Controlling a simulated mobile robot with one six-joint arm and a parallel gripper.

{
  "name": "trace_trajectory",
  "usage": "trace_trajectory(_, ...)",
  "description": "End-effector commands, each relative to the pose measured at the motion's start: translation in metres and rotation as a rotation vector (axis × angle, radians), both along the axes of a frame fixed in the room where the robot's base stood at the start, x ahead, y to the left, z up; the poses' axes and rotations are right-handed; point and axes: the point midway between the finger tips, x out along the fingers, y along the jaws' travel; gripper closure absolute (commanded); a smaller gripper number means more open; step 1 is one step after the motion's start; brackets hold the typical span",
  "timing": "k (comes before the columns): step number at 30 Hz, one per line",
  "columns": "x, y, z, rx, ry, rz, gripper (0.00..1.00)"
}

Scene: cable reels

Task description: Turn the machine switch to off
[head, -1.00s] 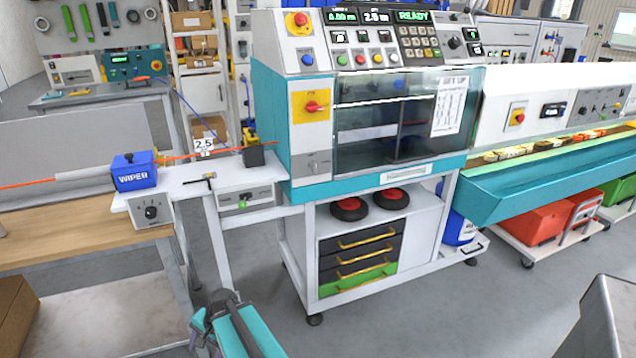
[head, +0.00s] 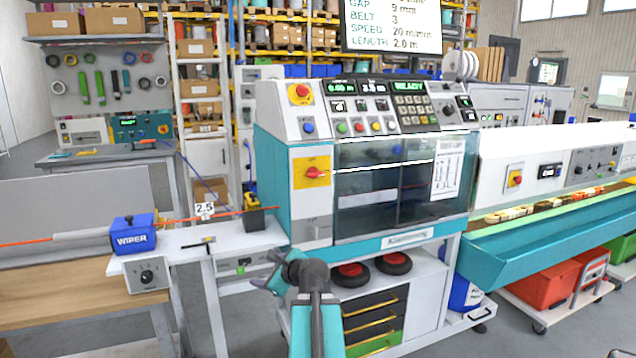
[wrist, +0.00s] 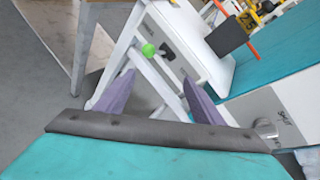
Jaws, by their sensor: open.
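The machine switch (head: 312,173) is a red rotary handle on a yellow plate on the teal-and-white machine's front, left of the dark window. Its handle looks roughly horizontal; its markings are too small to read. The display above reads READY. My gripper (head: 272,272) is below and slightly left of the switch, in front of the machine's lower left corner, apart from the switch. In the wrist view my gripper (wrist: 160,92) is open and empty, its purple fingers spread. The switch does not show in the wrist view.
A red emergency button (head: 300,92) on yellow sits above the switch. A white shelf with the blue wiper box (head: 133,236) and an orange cable stands left. A control box with a green button (wrist: 148,50) lies ahead of my fingers. Black-and-red wheels (head: 351,273) sit under the machine.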

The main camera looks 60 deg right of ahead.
Motion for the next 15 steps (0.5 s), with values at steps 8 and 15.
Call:
trace_trajectory(8,-0.069,-0.069,0.115,0.121,-0.271,-0.245,0.38)
trace_trajectory(15,-0.134,-0.103,0.205,0.214,-0.505,-0.391,0.38)
